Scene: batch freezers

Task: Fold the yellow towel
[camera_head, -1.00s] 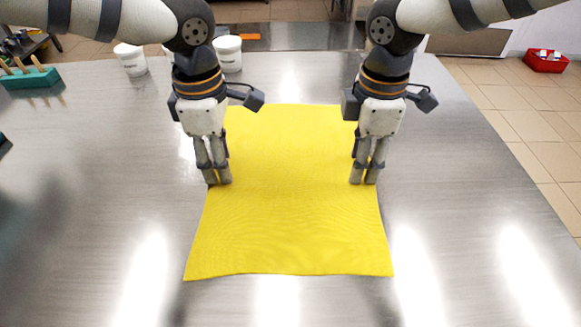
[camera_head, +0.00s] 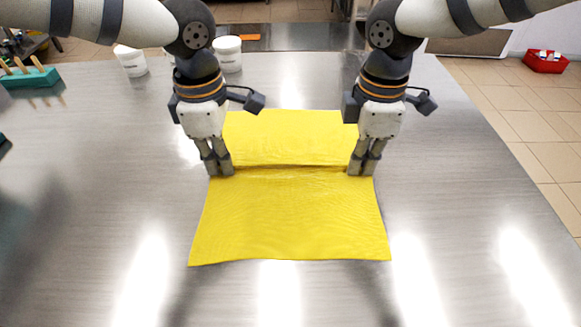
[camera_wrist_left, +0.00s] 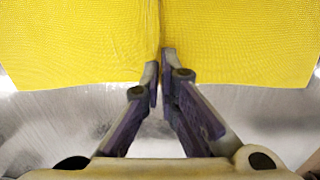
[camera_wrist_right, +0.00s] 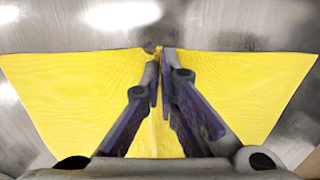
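The yellow towel (camera_head: 290,215) lies spread on the metal table, with a raised crosswise ridge between the two grippers. My left gripper (camera_head: 220,170) is at the towel's left edge, its fingers closed on the cloth at the ridge's left end. In the left wrist view the fingertips (camera_wrist_left: 162,62) pinch the towel (camera_wrist_left: 80,40). My right gripper (camera_head: 362,170) is at the right edge, closed on the ridge's right end. In the right wrist view its fingertips (camera_wrist_right: 160,62) meet at the towel's edge (camera_wrist_right: 80,90). The cloth between the fingertips is mostly hidden.
The metal table (camera_head: 480,220) is clear around the towel. White tubs (camera_head: 228,53) stand at the back left, near a green block with wooden handles (camera_head: 30,77). A red bin (camera_head: 545,62) is on the floor at the far right.

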